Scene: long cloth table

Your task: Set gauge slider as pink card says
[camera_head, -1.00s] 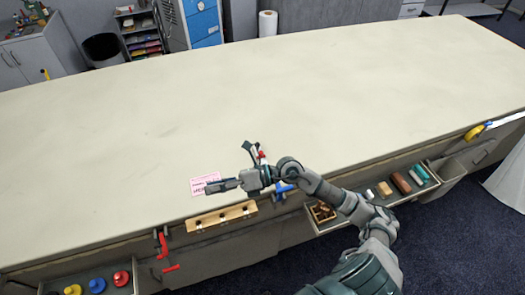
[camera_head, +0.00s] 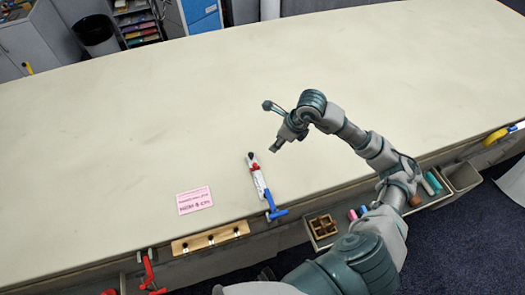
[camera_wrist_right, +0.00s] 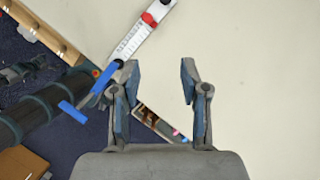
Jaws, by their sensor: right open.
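The gauge (camera_head: 260,184) is a white scaled bar with a red slider (camera_head: 254,166) near its dark far end. A blue clamp (camera_head: 275,211) sits at its near end by the table edge. The pink card (camera_head: 194,200) lies flat to its left; its lower line seems to end in "8 CM", but the print is blurred. My right gripper (camera_head: 275,146) is above the table, right of the gauge's far end, and apart from it. In the right wrist view, its fingers (camera_wrist_right: 159,75) are spread and empty, with the gauge (camera_wrist_right: 130,42) beyond the left finger. My left gripper is not in view.
Red clamps (camera_head: 149,270) hang further left. An open drawer with a brown divided box (camera_head: 322,226) sticks out at the front. The tabletop behind the gauge is clear.

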